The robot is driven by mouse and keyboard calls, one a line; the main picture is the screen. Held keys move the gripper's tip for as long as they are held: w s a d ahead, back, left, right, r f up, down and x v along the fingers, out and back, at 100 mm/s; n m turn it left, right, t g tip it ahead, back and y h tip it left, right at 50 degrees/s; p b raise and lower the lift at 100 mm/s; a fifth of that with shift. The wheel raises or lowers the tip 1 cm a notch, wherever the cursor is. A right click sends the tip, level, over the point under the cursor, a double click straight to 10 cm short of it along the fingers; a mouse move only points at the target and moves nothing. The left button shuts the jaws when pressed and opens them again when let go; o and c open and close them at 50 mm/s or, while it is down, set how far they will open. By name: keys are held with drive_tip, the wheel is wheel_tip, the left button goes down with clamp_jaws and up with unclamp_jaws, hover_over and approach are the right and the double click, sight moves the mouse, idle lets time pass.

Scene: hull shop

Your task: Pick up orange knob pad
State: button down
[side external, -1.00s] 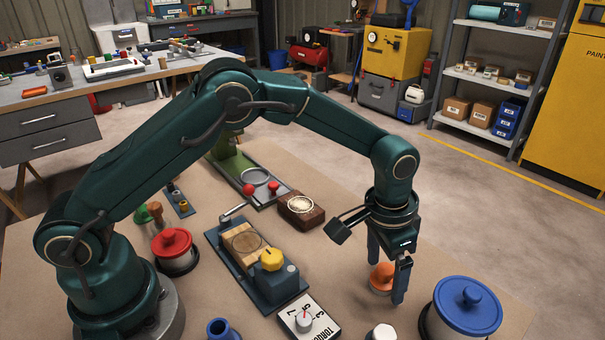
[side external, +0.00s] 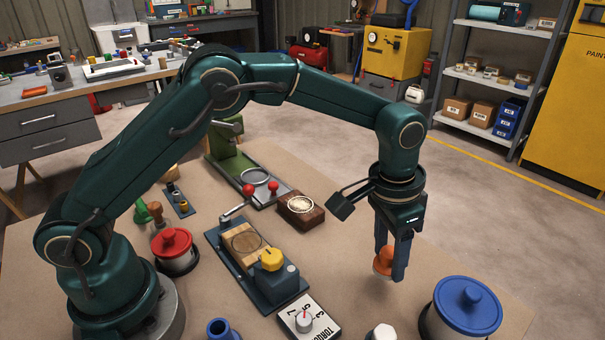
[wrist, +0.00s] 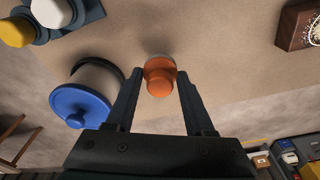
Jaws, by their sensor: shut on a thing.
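The orange knob pad (side external: 384,258) is between the fingers of my gripper (side external: 390,262) in the side external view, raised above the brown table top. My gripper points down and is shut on it. In the wrist view the orange knob pad (wrist: 160,78) shows between the two dark fingertips of my gripper (wrist: 160,80), with a pale grey rim behind the orange part. One finger partly hides the pad in the side external view.
A blue-lidded pot (side external: 463,308) stands right of my gripper. A white knob (side external: 382,333) and a numbered white plate (side external: 305,318) are at the front. A blue fixture with a yellow knob (side external: 271,259) and a brown block (side external: 300,210) lie to the left.

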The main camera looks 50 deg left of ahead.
drive_tip(key=a+r, duration=0.7)
drive_tip(key=a, duration=0.4)
drive_tip(key=shift+s+a, duration=0.35)
drive_tip(key=shift+s, duration=0.1)
